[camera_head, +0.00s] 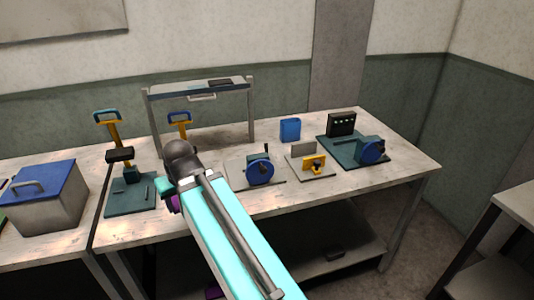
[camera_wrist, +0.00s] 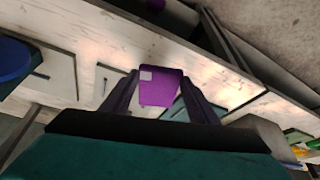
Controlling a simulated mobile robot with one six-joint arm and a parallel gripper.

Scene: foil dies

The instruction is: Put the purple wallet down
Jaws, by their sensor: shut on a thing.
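The purple wallet (camera_wrist: 160,88) is a flat purple piece with a pale square in one corner. It sits between the two dark fingers of my gripper (camera_wrist: 160,74), which is shut on it. In the head view only a bit of the wallet (camera_head: 173,204) shows beside my arm, near the front of the workbench (camera_head: 140,228). My arm hides most of the gripper there. I cannot tell whether the wallet touches the bench top.
A teal-based press (camera_head: 130,200) stands left, with a blue-lidded box (camera_head: 45,197) beyond it. Blue-wheeled devices (camera_head: 262,172), a yellow-fronted fixture (camera_head: 314,163) and a blue holder (camera_head: 290,130) stand right. A raised shelf (camera_head: 200,89) is behind. Another purple thing (camera_head: 214,292) lies low.

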